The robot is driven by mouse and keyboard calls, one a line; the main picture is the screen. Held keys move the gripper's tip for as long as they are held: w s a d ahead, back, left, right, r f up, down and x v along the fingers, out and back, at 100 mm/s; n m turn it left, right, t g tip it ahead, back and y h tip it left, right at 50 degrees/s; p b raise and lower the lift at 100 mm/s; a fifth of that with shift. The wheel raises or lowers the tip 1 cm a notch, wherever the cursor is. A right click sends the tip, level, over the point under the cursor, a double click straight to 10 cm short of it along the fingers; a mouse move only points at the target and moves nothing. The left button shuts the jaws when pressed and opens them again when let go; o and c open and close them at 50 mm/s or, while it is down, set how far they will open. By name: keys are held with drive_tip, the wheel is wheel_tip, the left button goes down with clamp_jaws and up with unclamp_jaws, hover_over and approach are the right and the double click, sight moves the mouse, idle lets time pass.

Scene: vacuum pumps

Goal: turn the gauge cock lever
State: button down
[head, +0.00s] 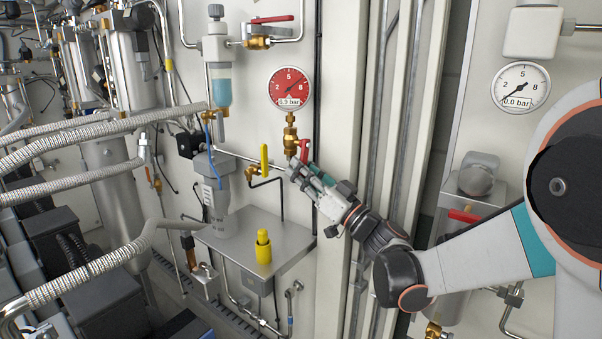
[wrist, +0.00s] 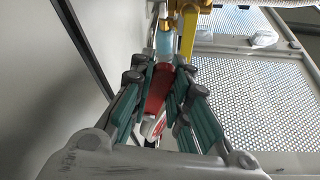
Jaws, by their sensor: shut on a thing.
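The gauge cock (head: 290,135) is a brass fitting below a red round gauge (head: 289,88), which reads 6.9 bar. Its red lever (head: 304,149) hangs at the cock's right side. My gripper (head: 297,168) reaches in from the lower right and is shut on the lever. In the wrist view, the red lever (wrist: 157,92) lies between the green-padded fingers of the gripper (wrist: 161,78). The fingers hide part of the lever in the head view.
A yellow lever (head: 264,158) stands upright just left of my gripper. A yellow knob (head: 263,247) rises from a metal shelf (head: 290,238) below. Another red lever (head: 272,19) is above the gauge. A white gauge (head: 520,87) reads 0.0 bar at right.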

drive_tip(key=c, duration=1.5)
unclamp_jaws()
drive_tip(key=shift+v, duration=3.75)
